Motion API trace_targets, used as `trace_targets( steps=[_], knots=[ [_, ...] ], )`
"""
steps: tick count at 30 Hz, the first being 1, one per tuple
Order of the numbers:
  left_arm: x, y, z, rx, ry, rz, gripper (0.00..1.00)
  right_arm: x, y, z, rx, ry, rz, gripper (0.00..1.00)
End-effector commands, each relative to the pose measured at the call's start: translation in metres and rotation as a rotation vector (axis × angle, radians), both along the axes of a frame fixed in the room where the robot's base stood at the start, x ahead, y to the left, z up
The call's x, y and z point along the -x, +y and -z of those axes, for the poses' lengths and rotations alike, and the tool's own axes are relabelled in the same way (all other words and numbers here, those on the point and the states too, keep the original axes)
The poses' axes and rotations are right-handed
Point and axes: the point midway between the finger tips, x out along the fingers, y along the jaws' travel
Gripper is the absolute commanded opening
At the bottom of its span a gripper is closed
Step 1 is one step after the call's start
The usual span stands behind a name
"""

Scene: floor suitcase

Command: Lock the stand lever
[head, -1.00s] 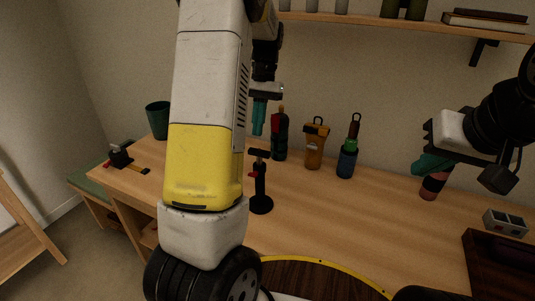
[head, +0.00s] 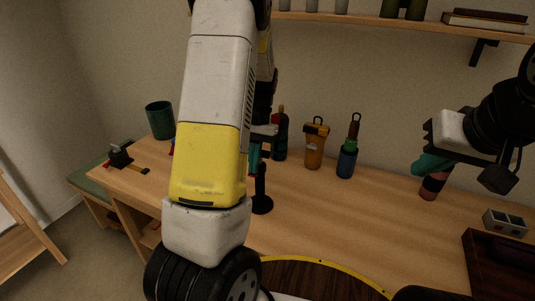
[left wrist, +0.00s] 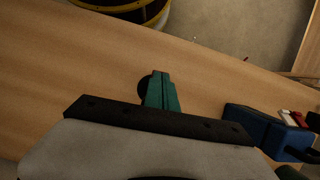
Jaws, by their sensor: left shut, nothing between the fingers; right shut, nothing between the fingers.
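The black stand (head: 262,203), with a round base and upright post, stands on the wooden desk. My left arm and gripper hide its upper part in the head view, so its lever cannot be made out. My left gripper (head: 254,160) is shut and empty, with teal fingers at the stand's upper part; contact cannot be told. In the left wrist view the shut fingers (left wrist: 161,92) point at the desk, partly covering a dark round shape (left wrist: 144,88), probably the stand. My right gripper (head: 430,164) is shut and empty, above the desk at the right.
Behind the stand are a dark bottle (head: 280,138), an orange container (head: 314,148) and a blue-green bottle (head: 347,160). A red and black cylinder (head: 432,188) stands below my right gripper. A green cup (head: 159,122) is at the left. The desk's middle (head: 340,215) is clear.

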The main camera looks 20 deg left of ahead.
Motion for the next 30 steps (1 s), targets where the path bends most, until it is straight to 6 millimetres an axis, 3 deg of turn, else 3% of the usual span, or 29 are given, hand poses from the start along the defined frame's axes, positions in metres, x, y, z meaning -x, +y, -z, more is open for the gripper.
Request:
trace_targets(
  steps=[20, 30],
  knots=[
    [0.005, 0.000, 0.002, 0.008, -0.102, -0.001, 0.00, 0.000, 0.000, 0.000, 0.000, 0.000, 0.000, 0.00],
    [0.014, 0.001, 0.007, 0.023, -0.299, -0.003, 0.00, 0.000, 0.000, 0.000, 0.000, 0.000, 0.000, 0.00]
  ],
)
